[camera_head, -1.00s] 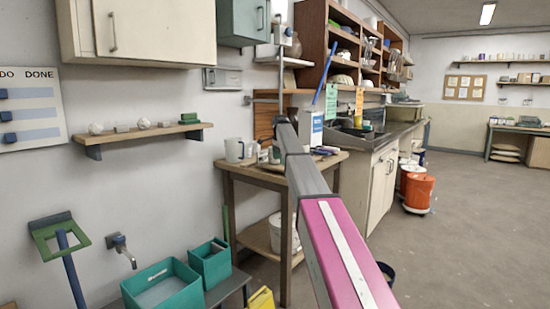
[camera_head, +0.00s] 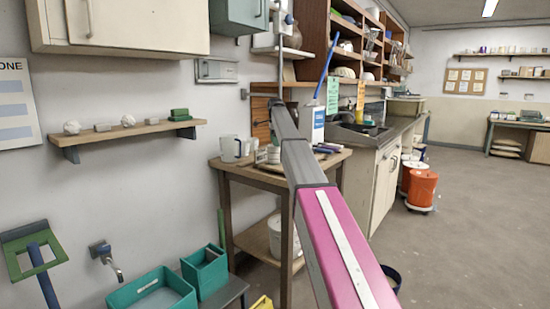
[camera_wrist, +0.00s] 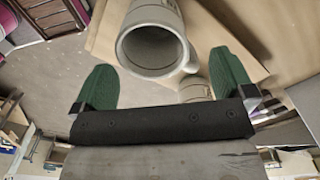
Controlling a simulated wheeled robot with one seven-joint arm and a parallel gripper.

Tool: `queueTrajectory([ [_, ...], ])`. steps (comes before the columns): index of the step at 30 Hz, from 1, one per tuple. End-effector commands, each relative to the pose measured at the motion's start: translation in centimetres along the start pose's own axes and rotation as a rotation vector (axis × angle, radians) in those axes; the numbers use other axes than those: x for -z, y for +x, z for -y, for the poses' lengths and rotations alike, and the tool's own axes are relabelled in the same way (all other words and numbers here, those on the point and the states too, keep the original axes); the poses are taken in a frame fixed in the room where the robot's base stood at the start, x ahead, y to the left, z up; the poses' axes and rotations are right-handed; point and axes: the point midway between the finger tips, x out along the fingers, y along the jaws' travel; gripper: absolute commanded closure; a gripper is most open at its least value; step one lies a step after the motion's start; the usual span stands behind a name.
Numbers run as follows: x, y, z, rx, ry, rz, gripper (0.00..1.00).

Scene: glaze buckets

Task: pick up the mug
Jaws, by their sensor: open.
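A pale grey-white mug (camera_head: 230,149) stands on the small wooden table (camera_head: 250,171) in the head view. In the wrist view a pale mug (camera_wrist: 153,14) shows with its round mouth toward the camera and its handle at the lower right. My gripper (camera_wrist: 165,72) has two green fingers spread wide apart. The mug lies ahead, between the finger directions, and nothing is gripped. In the head view my arm reaches over the table and hides the gripper fingers.
Another pale round vessel (camera_wrist: 195,88) sits close beside the mug's handle. A white container (camera_head: 311,124) with a blue stick stands farther right on the table. A shelf (camera_head: 130,131) is on the left wall, teal bins (camera_head: 150,292) below. Floor is open at right.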

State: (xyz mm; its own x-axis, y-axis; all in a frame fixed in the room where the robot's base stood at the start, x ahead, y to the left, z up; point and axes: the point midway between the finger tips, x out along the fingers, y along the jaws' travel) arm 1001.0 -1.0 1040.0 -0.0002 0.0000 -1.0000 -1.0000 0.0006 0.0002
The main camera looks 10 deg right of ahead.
Motion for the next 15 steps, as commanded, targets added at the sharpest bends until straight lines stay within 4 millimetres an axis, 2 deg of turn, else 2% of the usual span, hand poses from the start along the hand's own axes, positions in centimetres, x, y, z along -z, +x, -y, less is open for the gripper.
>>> queueTrajectory([
  [5, -0.1, 1.2, -0.3, -0.001, -0.001, 0.000, 0.00],
  [12, -0.2, 4.5, -0.7, -0.001, 0.000, 0.000, 0.00],
  [15, -0.2, 5.2, -0.7, 0.000, 0.000, 0.000, 0.00],
])
